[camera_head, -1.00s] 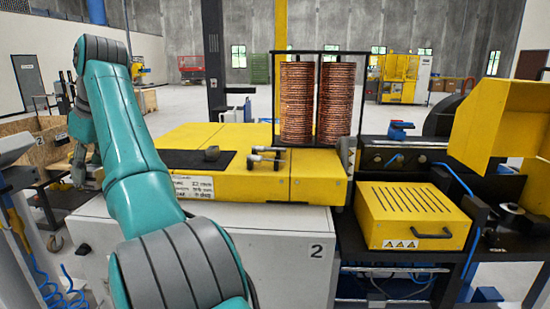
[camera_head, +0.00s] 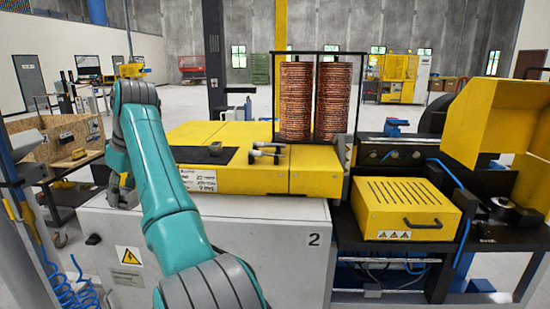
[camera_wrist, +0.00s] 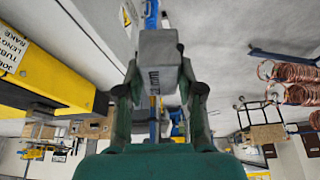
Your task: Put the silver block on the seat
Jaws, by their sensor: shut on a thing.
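The silver block (camera_wrist: 158,52) is a grey cuboid with dark lettering. In the wrist view it sits between the two fingers of my gripper (camera_wrist: 160,80), which is shut on it. In the head view the wrist end of my arm is at the left end of the yellow machine, and the block is not visible there. A flat black plate (camera_head: 194,155) with a small dark piece (camera_head: 215,149) lies on the yellow machine top. I cannot tell whether this plate is the seat.
The yellow machine top (camera_head: 250,178) rests on a white cabinet (camera_head: 270,235). Copper coils (camera_head: 294,100) stand in a black rack behind it. Black-handled clamps (camera_head: 268,151) stick up near the plate. A yellow slotted box (camera_head: 405,205) is at right, a wooden crate (camera_head: 55,145) at left.

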